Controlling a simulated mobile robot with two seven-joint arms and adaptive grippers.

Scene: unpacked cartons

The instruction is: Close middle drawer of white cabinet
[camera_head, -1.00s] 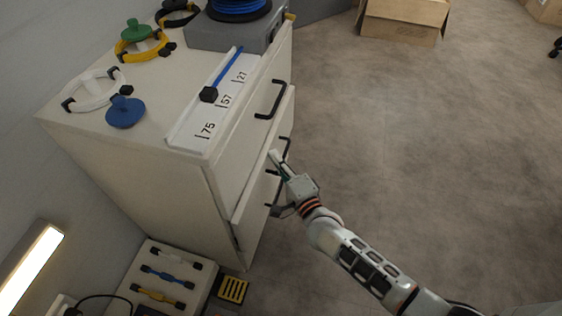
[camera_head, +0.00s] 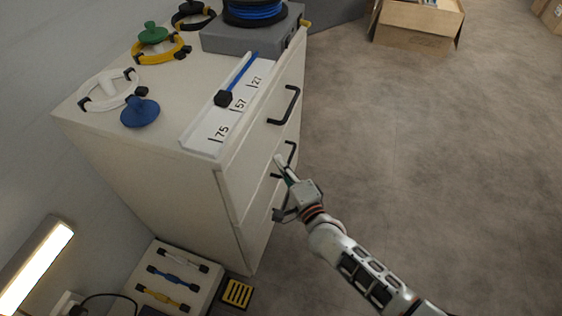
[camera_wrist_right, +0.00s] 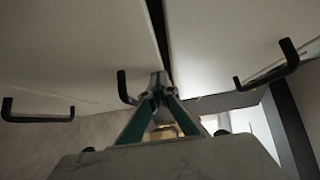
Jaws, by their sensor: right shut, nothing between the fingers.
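The white cabinet (camera_head: 150,175) stands at the left, with black bar handles on its drawer fronts. The middle drawer (camera_head: 262,180) now looks flush, or nearly flush, with the front above it. Its handle (camera_head: 292,153) is partly hidden behind my right gripper (camera_head: 281,165). The right gripper is shut and empty, its fingertips close to the middle drawer front. In the right wrist view, the shut fingertips (camera_wrist_right: 158,84) are beside the middle handle (camera_wrist_right: 126,88); I cannot tell whether they touch the front. My left gripper is out of view.
The top drawer handle (camera_head: 287,106) sticks out above my gripper. A cardboard box (camera_head: 418,25) is farther back. Floor to the right is clear.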

